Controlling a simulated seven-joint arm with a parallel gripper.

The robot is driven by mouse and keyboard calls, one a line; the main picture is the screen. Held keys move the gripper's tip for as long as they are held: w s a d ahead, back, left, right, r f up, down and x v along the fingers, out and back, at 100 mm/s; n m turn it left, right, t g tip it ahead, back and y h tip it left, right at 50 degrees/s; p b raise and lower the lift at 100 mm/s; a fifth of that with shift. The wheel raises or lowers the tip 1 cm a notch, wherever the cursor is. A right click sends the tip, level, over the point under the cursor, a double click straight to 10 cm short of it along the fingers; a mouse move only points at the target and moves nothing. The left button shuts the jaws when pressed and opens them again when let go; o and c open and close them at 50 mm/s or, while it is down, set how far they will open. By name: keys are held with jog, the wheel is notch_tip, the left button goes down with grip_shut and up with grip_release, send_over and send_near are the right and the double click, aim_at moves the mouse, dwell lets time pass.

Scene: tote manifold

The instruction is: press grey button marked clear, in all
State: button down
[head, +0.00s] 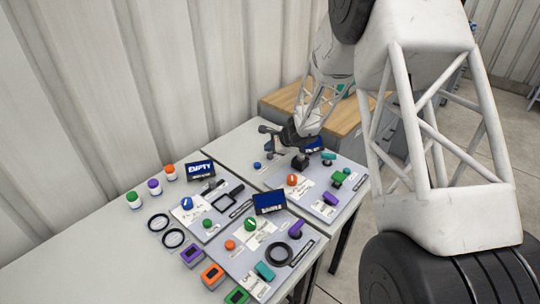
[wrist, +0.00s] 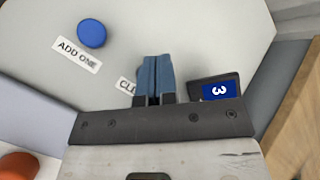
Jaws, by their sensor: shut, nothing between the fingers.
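My gripper (wrist: 155,78) is shut and empty, its two blue fingers side by side over a pale panel (wrist: 190,30) in the wrist view. A white label (wrist: 127,86) reading "CLE" shows just left of the fingers, its end hidden behind them. No grey button shows; the fingers cover the area beside the label. I cannot tell whether the fingertips touch the panel. A small display (wrist: 216,90) right of the fingers reads 3, turned sideways. In the head view my gripper (head: 282,148) is low over the far panel, partly hidden by the arm.
A blue button (wrist: 91,33) labelled "ADD ONE" (wrist: 77,56) sits upper left of the fingers. Nearer panels carry an orange knob (head: 292,180), a green knob (head: 250,224) and a display (head: 200,169) reading EMPTY. Several jars (head: 154,187) and black rings (head: 172,238) lie on the left table.

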aim_at(270, 156)
jog(key=shift+f, duration=0.15)
dwell(0.5)
jog(key=shift+f, duration=0.25)
jog(key=shift+f, duration=0.5)
dwell(1.1)
jog(key=shift+r, duration=0.9)
jog(key=shift+r, duration=0.1)
dwell(0.3)
jog(key=shift+r, duration=2.4)
jog(key=shift+s+r, duration=0.1)
jog(key=shift+r, duration=0.05)
